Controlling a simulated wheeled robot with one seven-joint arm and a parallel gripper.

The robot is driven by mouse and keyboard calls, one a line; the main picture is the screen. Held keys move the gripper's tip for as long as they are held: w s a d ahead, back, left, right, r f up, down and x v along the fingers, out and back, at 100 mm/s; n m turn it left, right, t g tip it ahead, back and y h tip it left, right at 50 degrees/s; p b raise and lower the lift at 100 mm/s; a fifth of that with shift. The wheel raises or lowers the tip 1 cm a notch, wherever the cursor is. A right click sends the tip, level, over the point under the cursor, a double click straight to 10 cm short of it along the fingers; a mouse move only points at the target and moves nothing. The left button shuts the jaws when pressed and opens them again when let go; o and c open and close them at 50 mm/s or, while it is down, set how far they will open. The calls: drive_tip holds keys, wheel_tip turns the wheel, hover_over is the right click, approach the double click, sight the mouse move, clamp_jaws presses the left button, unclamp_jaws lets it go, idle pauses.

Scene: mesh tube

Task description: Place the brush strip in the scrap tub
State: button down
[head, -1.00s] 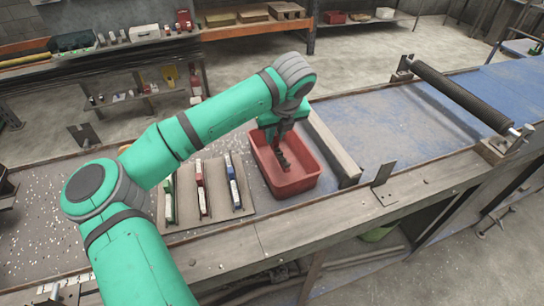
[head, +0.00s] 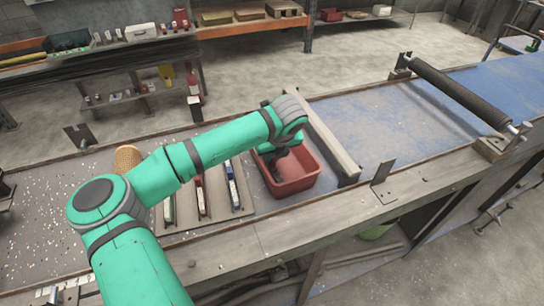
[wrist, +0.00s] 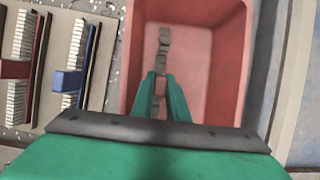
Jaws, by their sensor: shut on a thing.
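The red scrap tub (head: 306,183) stands on the bench, and its inside fills the middle of the wrist view (wrist: 222,55). My gripper (wrist: 160,85) points down within the tub's outline. Its green fingers are shut on a dark grey, segmented strip (wrist: 163,45), which I take to be the brush strip. The strip extends beyond the fingertips towards the tub's far wall. I cannot tell whether it touches the tub floor. In the head view my wrist partly hides the fingers and the strip.
A brown rack (head: 185,212) left of the tub holds green, red and blue backed strips with white bristles. A wooden rail (head: 335,140) runs just right of the tub. A black roller (head: 460,92) spans the bench further right. A tan cylinder (head: 127,157) stands behind my arm.

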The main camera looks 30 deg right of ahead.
drive_tip(key=c, duration=2)
unclamp_jaws()
drive_tip(key=v, duration=1.2)
drive_tip(key=shift+s, duration=0.1)
